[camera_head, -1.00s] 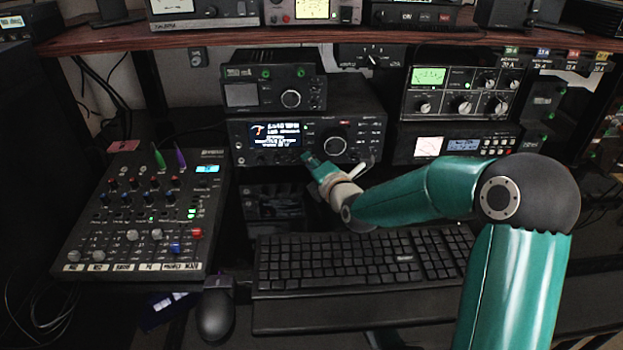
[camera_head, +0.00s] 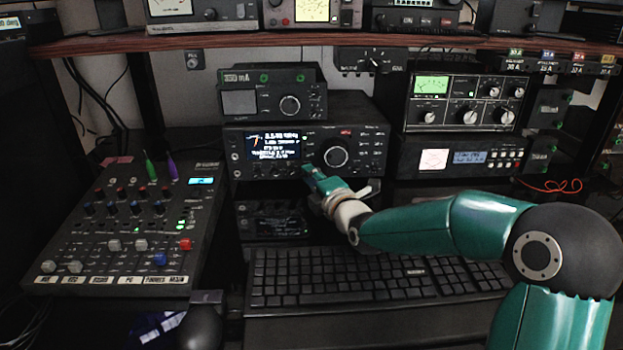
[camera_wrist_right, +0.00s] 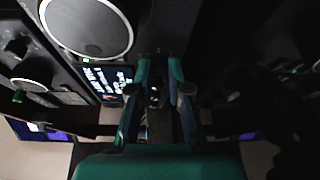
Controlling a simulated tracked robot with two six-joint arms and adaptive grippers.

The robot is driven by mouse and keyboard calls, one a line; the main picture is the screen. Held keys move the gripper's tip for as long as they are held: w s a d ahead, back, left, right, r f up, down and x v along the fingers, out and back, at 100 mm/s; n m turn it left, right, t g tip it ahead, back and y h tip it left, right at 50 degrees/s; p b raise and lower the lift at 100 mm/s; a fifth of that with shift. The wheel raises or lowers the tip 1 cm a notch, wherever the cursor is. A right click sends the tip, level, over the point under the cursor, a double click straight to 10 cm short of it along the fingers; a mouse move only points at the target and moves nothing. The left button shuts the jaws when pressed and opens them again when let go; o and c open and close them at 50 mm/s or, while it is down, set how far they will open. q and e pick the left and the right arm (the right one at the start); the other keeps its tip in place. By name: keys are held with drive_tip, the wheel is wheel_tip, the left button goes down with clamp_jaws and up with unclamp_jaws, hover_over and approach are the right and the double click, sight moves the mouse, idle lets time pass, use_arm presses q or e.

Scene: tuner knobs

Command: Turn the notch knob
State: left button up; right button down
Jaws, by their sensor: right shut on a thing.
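The black transceiver (camera_head: 300,150) has a lit display (camera_head: 272,146), a large round dial (camera_head: 336,154) and a row of small controls along its lower front. My right gripper (camera_head: 311,174) is at this lower edge, just right of below the display. Its fingers are shut on a small control there, which I take to be the notch knob. The fingertips cover the knob in the head view, and no label can be read. In the right wrist view, the gripper (camera_wrist_right: 158,85) shows both fingers close together against the dark panel, near the large dial (camera_wrist_right: 88,25). My left gripper is not in view.
A smaller radio (camera_head: 273,98) sits on the transceiver. The keyboard (camera_head: 370,282) lies below my right forearm. A mixer (camera_head: 128,225) stands at the left, with a mouse (camera_head: 200,328) near it. A tuner box (camera_head: 466,101) stands at the right, under a wooden shelf (camera_head: 300,43).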

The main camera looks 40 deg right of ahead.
drive_tip(key=c, duration=1.1)
unclamp_jaws()
drive_tip(key=shift+f, duration=0.25)
drive_tip(key=shift+r, duration=0.1)
drive_tip(key=shift+s, duration=0.15)
drive_tip(key=s, duration=0.4)
drive_tip(key=s+a, duration=0.1)
drive_tip(key=s, duration=0.2)
drive_tip(key=s+a, duration=0.1)
drive_tip(key=s, duration=0.3)
drive_tip(key=shift+s+r, duration=0.25)
drive_tip(key=shift+s, duration=0.1)
